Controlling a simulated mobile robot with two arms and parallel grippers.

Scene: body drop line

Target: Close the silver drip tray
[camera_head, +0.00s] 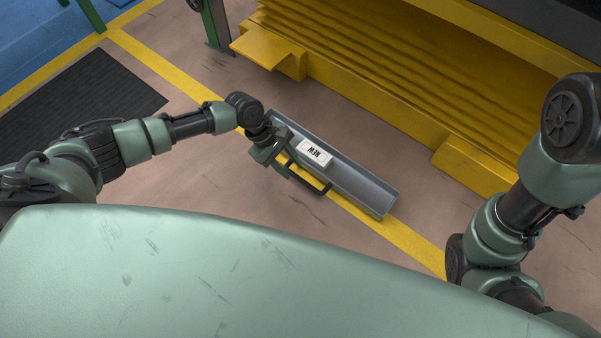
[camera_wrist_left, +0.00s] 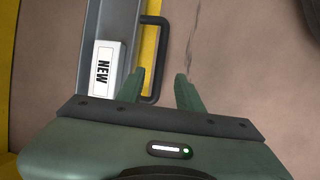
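The silver drip tray (camera_head: 365,187) is a long, shallow grey trough standing out on the floor in front of the yellow machine. Its black bar handle (camera_head: 322,190) is on the long side nearest me. A white box marked NEW (camera_head: 314,153) lies in the tray. In the left wrist view the tray (camera_wrist_left: 112,22), handle (camera_wrist_left: 162,50) and box (camera_wrist_left: 104,68) show at the upper left. My left gripper (camera_head: 287,167) is at the handle's left end, its fingers (camera_wrist_left: 159,76) apart. The handle's near end appears between them; contact cannot be told. My right gripper is out of view.
The yellow machine base (camera_head: 390,110) with its ribbed side runs behind the tray. A yellow floor line (camera_head: 415,246) passes under the tray. A black mat (camera_head: 85,100) and a green post (camera_head: 216,25) are at the left. Floor between tray and machine is bare.

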